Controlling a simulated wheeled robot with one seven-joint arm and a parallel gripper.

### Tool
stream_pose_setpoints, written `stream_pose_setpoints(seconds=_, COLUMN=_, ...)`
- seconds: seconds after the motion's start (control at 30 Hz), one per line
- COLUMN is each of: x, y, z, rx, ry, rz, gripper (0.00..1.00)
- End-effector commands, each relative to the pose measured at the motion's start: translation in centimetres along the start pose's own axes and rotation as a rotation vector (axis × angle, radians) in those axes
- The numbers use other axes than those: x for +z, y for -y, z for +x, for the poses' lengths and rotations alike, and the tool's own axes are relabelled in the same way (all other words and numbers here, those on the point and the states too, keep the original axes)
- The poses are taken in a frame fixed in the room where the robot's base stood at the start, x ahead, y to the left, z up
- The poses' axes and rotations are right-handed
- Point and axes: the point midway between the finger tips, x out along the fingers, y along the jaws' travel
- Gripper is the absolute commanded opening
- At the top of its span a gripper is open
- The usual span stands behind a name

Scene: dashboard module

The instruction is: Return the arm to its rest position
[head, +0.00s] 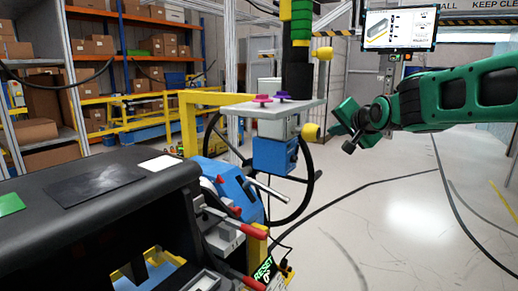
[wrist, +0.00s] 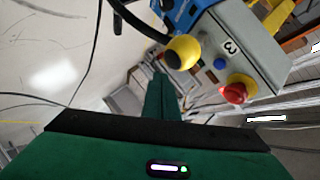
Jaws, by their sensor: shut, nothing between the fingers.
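My green arm (head: 455,98) reaches in from the right edge of the head view, roughly level. Its dark wrist joint (head: 376,114) leads to my gripper (head: 345,117), which is in the air right of a control box, with a visible gap between them. In the wrist view the green and black gripper body fills the bottom. The green fingers (wrist: 160,80) show together in the middle, shut with nothing held. Their exact tips are hard to make out in the head view.
A steering wheel (head: 307,185) and the black dashboard (head: 110,185) are at left. A screen (head: 400,28) hangs above the arm. The floor (head: 400,215) below is open, with cables.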

Motion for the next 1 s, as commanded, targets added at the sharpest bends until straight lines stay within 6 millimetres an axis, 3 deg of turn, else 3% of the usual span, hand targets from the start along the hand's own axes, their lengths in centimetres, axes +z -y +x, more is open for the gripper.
stream_pose_setpoints(seconds=0.03, x=0.0, y=-2.7, z=-1.1, rx=0.064, ry=0.010, rz=-0.028, gripper=0.00)
stream_pose_setpoints(seconds=0.17, x=0.8, y=-9.9, z=-4.2, rx=0.238, ry=0.070, rz=-0.109, gripper=0.00)
stream_pose_setpoints(seconds=0.3, x=2.5, y=-17.6, z=-8.8, rx=0.422, ry=0.172, rz=-0.179, gripper=0.00)
stream_pose_setpoints(seconds=0.47, x=5.6, y=-25.3, z=-15.2, rx=0.599, ry=0.326, rz=-0.229, gripper=0.00)
stream_pose_setpoints(seconds=0.6, x=9.1, y=-30.9, z=-21.5, rx=0.720, ry=0.492, rz=-0.247, gripper=0.00)
stream_pose_setpoints(seconds=0.8, x=14.6, y=-35.8, z=-29.6, rx=0.812, ry=0.729, rz=-0.235, gripper=0.00)
stream_pose_setpoints(seconds=1.0, x=17.7, y=-37.2, z=-33.5, rx=0.831, ry=0.856, rz=-0.218, gripper=0.00)
